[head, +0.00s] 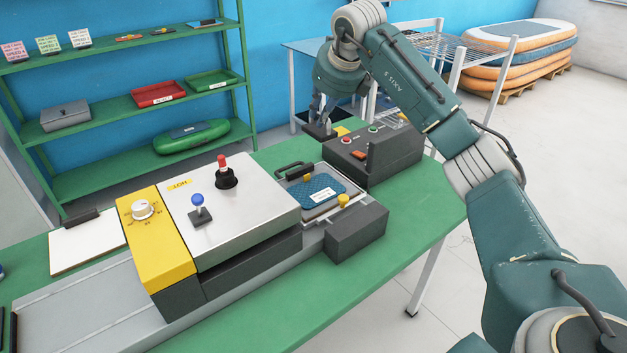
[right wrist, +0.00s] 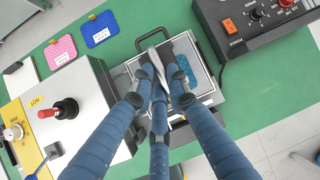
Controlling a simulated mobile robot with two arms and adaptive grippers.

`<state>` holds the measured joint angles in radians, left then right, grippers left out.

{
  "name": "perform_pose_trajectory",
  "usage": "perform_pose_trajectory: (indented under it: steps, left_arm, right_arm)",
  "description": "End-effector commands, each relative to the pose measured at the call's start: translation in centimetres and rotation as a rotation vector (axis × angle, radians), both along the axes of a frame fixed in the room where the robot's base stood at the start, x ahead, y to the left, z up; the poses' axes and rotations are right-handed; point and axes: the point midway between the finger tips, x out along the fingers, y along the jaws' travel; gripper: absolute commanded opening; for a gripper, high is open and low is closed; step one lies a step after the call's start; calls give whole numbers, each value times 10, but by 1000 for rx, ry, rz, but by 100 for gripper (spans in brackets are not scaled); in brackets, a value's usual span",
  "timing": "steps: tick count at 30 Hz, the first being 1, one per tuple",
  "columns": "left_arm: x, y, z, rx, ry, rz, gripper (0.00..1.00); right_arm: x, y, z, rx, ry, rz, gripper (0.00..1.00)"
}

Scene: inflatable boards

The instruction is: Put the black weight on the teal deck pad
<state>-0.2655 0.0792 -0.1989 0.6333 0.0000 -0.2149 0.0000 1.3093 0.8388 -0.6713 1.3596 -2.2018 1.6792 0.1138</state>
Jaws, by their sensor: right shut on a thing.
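The teal deck pad (head: 309,188) lies in a shallow tray at the right end of the machine and carries a white label. In the right wrist view parts of the pad (right wrist: 189,73) show beyond my fingers. My right gripper (head: 321,119) is shut on a dark block, the black weight (head: 318,132). In the right wrist view my gripper (right wrist: 161,70) is in front of the tray, with the weight mostly hidden between the fingertips. The gripper appears raised above the tray; the exact gap cannot be told. My left gripper is not in view.
A black handle (head: 294,170) stands at the tray's back edge. The control box (head: 372,153) is close behind and right. The silver press housing (head: 228,201) with levers stands left. A pink pad (right wrist: 61,52) and a blue pad (right wrist: 101,29) lie on the green table.

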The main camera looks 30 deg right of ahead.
Motion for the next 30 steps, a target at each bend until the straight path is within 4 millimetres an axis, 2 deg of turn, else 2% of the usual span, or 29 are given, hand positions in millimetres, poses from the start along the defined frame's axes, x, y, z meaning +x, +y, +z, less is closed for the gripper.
perform_pose_trajectory:
  steps: [3, 9, 12, 14, 18, 21, 23, 26, 30]
  left_arm:
    - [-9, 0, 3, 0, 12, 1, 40]
    - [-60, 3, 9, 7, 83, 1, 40]
    - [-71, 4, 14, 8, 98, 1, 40]
    - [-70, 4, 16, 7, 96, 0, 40]
    - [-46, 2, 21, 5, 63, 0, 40]
    - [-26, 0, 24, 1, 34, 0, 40]
    - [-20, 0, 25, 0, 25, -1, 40]
    - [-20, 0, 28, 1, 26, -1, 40]
    - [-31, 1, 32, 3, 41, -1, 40]
  right_arm:
    - [-2, -1, -25, 0, 5, -1, 0]
    - [-2, 0, -76, -1, 4, 1, 0]
    - [-3, 0, -101, 0, 4, 1, 0]
    - [-3, 0, -114, 0, 3, 1, 0]
    - [-2, 0, -137, 0, 0, 1, 0]
    - [-1, 0, -145, 1, -3, 2, 0]
    - [-1, 0, -149, 0, -2, 2, 0]
    - [-3, 1, -161, 1, 1, 3, 0]
    - [-2, 0, -181, 0, -1, 1, 0]
